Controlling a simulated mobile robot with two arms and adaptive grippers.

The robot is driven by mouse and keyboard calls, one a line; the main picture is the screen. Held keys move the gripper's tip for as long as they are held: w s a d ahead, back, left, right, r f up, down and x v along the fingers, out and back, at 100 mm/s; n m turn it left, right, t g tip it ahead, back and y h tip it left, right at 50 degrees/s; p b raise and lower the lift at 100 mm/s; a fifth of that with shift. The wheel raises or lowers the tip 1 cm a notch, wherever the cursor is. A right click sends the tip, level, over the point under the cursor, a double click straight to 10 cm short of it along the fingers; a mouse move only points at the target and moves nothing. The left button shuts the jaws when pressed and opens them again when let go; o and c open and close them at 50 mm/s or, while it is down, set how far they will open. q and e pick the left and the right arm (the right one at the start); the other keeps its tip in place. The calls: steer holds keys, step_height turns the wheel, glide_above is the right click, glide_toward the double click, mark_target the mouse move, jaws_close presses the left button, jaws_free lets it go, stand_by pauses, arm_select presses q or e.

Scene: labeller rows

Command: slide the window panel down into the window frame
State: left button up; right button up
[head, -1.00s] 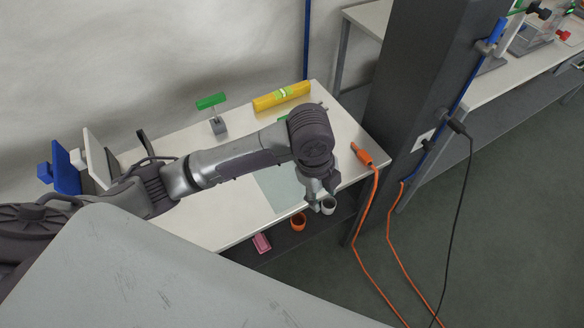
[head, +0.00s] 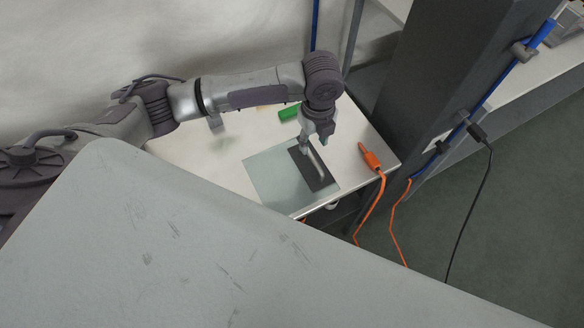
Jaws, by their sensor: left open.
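A flat pale blue-grey sheet (head: 262,176) lies on the white table. On its right part is a dark rectangular plate (head: 323,179) with a light bar (head: 317,158) along it. I cannot tell whether either is the window panel, and I cannot make out a window frame. My left gripper (head: 304,152) points down, open, over the upper left end of the dark plate and close to the bar. Whether its fingers touch the bar is too small to tell. My right gripper is not in view.
The white table (head: 205,160) is mostly clear left of the sheet. A green block (head: 289,114) lies behind it. An orange plug-like object (head: 370,159) with an orange cable is at the right edge. A dark pillar (head: 430,75) stands to the right, with a black cable (head: 478,200) hanging nearby.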

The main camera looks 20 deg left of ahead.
mark_target(312, 156)
arm_select(q)
step_height(312, 156, down, 3)
steer(key=shift+w+r, duration=0.1)
steer(key=shift+r, duration=0.1)
steer(key=shift+w+f, duration=0.1)
steer(key=shift+f, duration=0.2)
steer(key=shift+f+p, duration=0.5)
steer(key=shift+f, duration=0.25)
step_height(312, 156, down, 3)
steer(key=shift+r, duration=0.2)
steer(key=shift+f+p, duration=0.3)
steer(key=shift+f, duration=0.25)
steer(key=c, duration=0.7)
jaws_close()
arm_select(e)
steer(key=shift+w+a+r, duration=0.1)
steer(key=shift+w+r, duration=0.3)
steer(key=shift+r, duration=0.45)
